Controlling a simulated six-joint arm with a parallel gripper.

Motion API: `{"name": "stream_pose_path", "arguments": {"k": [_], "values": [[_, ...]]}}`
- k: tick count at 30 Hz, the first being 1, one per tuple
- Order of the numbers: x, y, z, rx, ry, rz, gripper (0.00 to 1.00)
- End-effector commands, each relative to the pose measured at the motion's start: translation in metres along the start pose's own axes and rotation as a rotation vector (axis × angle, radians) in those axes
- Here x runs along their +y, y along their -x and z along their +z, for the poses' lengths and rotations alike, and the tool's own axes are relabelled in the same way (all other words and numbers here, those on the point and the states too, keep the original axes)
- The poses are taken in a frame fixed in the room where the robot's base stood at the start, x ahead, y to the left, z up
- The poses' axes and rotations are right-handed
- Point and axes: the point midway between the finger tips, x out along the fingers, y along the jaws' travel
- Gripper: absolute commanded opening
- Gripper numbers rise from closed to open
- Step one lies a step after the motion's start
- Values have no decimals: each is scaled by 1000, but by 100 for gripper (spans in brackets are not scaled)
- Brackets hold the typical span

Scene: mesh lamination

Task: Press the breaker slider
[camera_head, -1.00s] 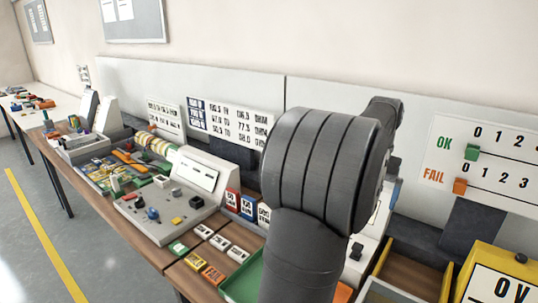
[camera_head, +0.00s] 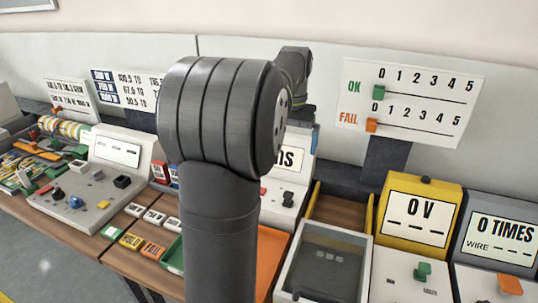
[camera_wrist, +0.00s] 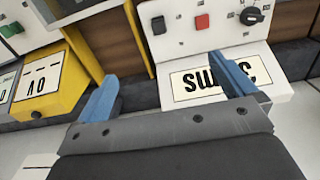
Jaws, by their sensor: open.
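No control in view is labelled as the breaker slider, so I cannot tell which one it is. The white ohms unit has a display (camera_wrist: 218,82), a red button (camera_wrist: 202,22), a black button (camera_wrist: 158,25) and a black knob (camera_wrist: 252,15) in the wrist view. The yellow 0 V unit (camera_head: 418,212) has a green control (camera_head: 422,271).
A board with OK (camera_head: 378,93) and FAIL (camera_head: 371,125) sliders stands behind. A grey 0 TIMES unit (camera_head: 500,238) is at the right. A grey console (camera_head: 95,185) is at the left.

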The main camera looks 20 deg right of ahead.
Motion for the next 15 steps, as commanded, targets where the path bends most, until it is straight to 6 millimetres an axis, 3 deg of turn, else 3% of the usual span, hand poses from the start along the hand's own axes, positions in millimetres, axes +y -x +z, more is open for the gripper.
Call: {"name": "stream_pose_path", "arguments": {"k": [4, 10, 15], "values": [[0, 0, 0, 0, 0, 0, 98], [-2, -3, 4, 5, -43, 17, 59], [-8, -14, 16, 32, -192, 77, 25]]}}
